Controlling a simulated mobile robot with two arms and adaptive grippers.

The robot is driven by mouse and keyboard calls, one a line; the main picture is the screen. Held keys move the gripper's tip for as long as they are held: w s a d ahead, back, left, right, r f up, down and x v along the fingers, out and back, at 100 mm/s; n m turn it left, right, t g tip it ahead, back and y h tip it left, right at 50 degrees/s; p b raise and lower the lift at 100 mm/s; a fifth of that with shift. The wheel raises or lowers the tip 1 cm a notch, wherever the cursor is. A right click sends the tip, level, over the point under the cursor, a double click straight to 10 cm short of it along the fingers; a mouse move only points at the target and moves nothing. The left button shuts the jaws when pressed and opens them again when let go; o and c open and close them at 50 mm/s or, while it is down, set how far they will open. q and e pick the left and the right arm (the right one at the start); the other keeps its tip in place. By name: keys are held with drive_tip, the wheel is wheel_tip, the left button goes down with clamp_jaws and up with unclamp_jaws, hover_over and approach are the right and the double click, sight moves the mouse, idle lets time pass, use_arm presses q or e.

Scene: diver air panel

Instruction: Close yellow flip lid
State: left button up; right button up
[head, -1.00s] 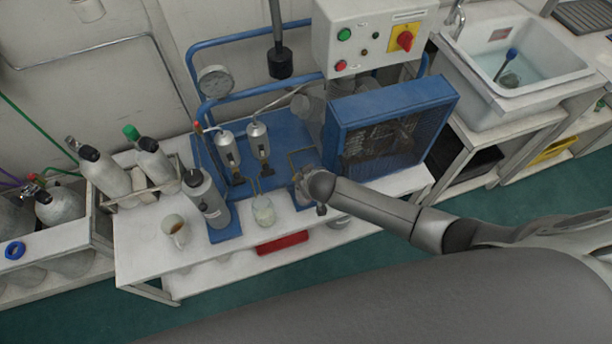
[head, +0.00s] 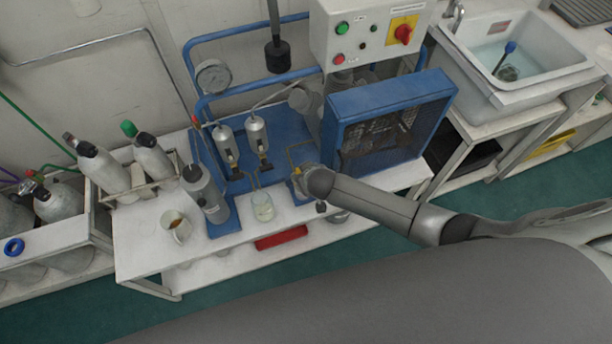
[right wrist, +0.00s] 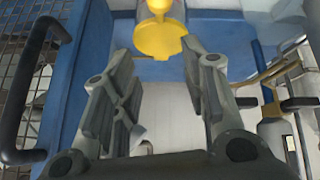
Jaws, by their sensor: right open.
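The yellow flip lid (right wrist: 158,40) is a round disc with a small notch, seen nearly face-on at the top middle of the right wrist view. A yellow rounded piece (right wrist: 160,7) joins it above. In the head view only a small yellow spot (head: 297,171) shows beside my right wrist. My right gripper (right wrist: 156,62) is open and empty, its fingers either side of and below the lid in the picture, apparently short of it. In the head view my wrist hides most of the gripper (head: 306,188). My left gripper is not in view.
A blue caged unit (head: 392,125) stands close to the right of my wrist; its mesh (right wrist: 22,70) fills the left of the wrist view. A glass beaker (head: 262,207), a mug (head: 177,226) and grey cylinders (head: 204,190) stand left on the white bench (head: 150,262).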

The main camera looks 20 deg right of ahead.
drive_tip(key=shift+r, duration=0.1)
drive_tip(key=v, duration=1.1)
drive_tip(key=shift+s+r, duration=0.25)
drive_tip(key=shift+r, duration=0.1)
